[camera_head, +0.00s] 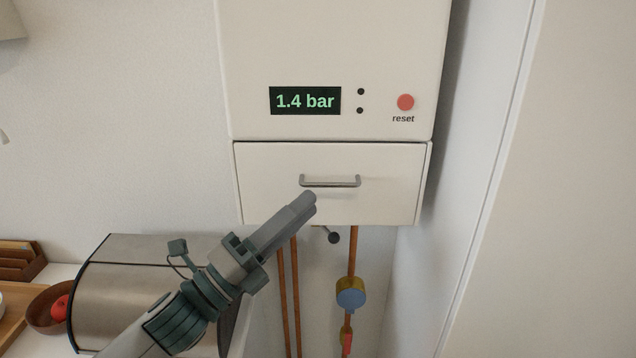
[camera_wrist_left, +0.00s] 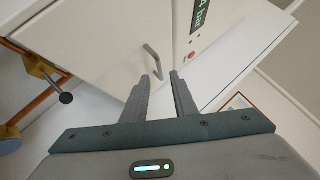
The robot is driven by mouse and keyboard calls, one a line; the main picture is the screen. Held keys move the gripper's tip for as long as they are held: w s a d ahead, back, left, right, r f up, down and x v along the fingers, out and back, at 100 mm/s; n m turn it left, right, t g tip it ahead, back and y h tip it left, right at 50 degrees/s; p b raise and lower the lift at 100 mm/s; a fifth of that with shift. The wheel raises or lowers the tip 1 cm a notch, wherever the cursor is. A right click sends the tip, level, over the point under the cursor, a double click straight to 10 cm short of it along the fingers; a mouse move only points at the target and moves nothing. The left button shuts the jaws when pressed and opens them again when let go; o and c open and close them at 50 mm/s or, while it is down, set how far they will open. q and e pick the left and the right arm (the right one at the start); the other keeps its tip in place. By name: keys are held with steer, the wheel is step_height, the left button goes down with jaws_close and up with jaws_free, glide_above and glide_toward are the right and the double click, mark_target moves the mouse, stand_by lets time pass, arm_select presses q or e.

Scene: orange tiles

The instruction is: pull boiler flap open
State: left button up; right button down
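The white boiler (camera_head: 335,50) hangs on the wall, with a display reading 1.4 bar and a red reset button. Below the display is its white flap (camera_head: 270,190), which looks shut flush. A grey bar handle (camera_head: 330,183) runs across the flap; it also shows in the left wrist view (camera_wrist_left: 153,60). My left gripper (camera_head: 308,200) is just below the handle's left end. In the left wrist view its two fingers (camera_wrist_left: 162,77) are apart with nothing between them, and the handle lies beyond the tips. My right gripper is in neither view.
Copper pipes (camera_head: 295,290), a dark knob (camera_head: 334,238) and a blue and yellow valve (camera_head: 351,294) are below the boiler. A metal bread bin (camera_head: 130,285) and a bowl with red fruit (camera_head: 45,312) stand lower left. A white panel (camera_head: 560,180) rises at right.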

mark_target(330, 192)
arm_select(q)
steer(key=shift+p+x, duration=0.65)
steer(key=shift+x, duration=1.5)
jaws_close()
